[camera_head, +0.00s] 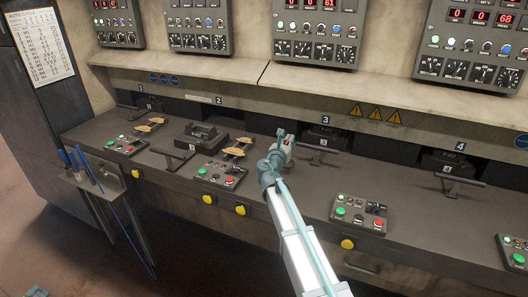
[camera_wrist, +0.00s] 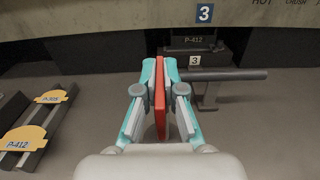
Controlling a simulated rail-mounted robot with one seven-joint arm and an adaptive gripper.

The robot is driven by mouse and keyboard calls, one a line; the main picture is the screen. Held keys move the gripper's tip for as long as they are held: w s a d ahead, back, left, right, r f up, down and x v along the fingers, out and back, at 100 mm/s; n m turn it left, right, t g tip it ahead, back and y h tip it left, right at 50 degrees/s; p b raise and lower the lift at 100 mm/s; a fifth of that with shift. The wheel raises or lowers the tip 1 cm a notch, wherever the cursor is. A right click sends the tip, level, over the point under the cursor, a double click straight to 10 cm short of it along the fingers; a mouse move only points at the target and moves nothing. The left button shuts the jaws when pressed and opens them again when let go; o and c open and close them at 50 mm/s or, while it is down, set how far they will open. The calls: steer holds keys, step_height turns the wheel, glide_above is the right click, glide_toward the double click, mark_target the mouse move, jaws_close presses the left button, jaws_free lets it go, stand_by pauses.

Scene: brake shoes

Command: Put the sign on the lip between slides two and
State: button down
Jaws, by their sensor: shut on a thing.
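My gripper (camera_wrist: 160,100) is shut on a thin red plate, which I take to be the sign (camera_wrist: 160,97). It is seen edge-on and stands upright between the fingers; its face is hidden. In the head view my gripper (camera_head: 284,146) is above the bench, between number plates 2 (camera_head: 218,100) and 3 (camera_head: 326,119). The lip (camera_head: 262,111) runs along the back of the bench above the dark slide openings. The sign appears apart from the lip.
A dark block (camera_head: 201,134) sits at slide two. Button boxes (camera_head: 360,213) line the front. Yellow warning triangles (camera_head: 375,113) are on the lip right of plate 3.

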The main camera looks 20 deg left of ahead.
steer(key=w+a+f+b, duration=0.1)
steer(key=w+a, duration=0.1)
steer(key=a, duration=0.6)
steer(key=w+a+f+b, duration=0.1)
steer(key=a+f, duration=0.1)
steer(key=a, duration=0.7)
steer(key=shift+w+a+f, duration=0.25)
steer(key=shift+w+a, duration=0.05)
steer(key=shift+w, duration=0.05)
steer(key=shift+f, duration=0.1)
steer(key=c, duration=1.7)
jaws_free()
steer(key=shift+f, duration=0.1)
steer(key=o, duration=0.4)
